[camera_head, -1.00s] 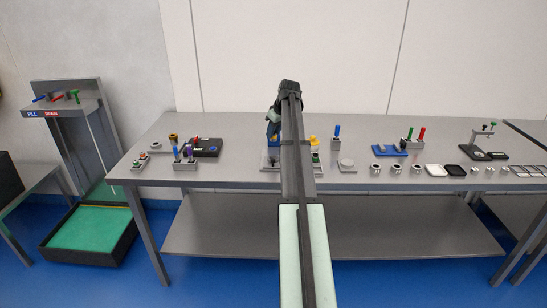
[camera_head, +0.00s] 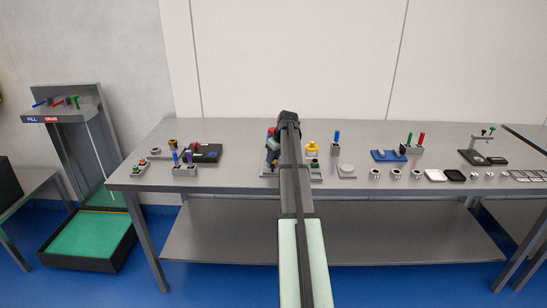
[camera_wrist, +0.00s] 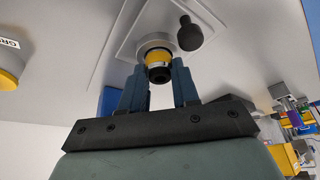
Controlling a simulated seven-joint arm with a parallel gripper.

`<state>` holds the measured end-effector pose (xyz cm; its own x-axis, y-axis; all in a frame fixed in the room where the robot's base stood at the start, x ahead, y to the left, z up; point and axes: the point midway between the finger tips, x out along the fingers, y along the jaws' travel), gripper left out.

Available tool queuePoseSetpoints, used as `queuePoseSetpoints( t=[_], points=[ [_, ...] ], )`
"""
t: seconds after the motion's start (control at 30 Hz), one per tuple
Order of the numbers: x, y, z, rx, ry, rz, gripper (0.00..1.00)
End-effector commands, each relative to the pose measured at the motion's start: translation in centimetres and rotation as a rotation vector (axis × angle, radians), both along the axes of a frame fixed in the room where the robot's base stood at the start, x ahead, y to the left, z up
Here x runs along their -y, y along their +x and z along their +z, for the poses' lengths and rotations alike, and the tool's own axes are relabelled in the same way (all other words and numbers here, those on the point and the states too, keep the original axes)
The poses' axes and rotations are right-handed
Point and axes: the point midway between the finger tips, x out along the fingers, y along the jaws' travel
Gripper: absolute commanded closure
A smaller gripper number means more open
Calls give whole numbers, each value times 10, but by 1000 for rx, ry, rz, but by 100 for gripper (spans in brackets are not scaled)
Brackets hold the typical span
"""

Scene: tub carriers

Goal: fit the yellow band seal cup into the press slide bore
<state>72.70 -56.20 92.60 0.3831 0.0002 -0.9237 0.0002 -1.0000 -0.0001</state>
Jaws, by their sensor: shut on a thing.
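The yellow band seal cup (camera_wrist: 158,57) has a yellow band and a dark end facing the wrist camera. It is between the blue fingertips of my gripper (camera_wrist: 160,67), which is shut on it. Its far end is at the light ring of the press slide bore (camera_wrist: 154,41), on a grey plate. Whether it is inside the bore or only against it, I cannot tell. In the head view my gripper (camera_head: 272,158) is low over the table, and my arm hides most of the press slide.
A black knob (camera_wrist: 190,33) stands close beside the bore. In the head view, a yellow object (camera_head: 312,147) and a block with a blue handle (camera_head: 336,146) stand just right of my arm. A black tray (camera_head: 204,153) is to the left.

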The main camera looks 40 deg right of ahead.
Motion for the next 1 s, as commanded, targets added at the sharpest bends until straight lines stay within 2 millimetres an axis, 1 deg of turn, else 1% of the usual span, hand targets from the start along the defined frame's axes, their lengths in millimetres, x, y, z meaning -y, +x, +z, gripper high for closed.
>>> queuePoseSetpoints(
  t=[0.2,0.23,0.47,0.77,0.87,1.0],
  points=[
    [0,0,-3,0,0,0,100],
    [0,0,-3,0,0,0,67],
    [0,0,-2,0,0,0,45],
    [0,0,-1,0,0,0,44],
    [0,-2,6,0,-1,-1,44],
    [0,-10,25,2,-1,-2,44]
  ],
)
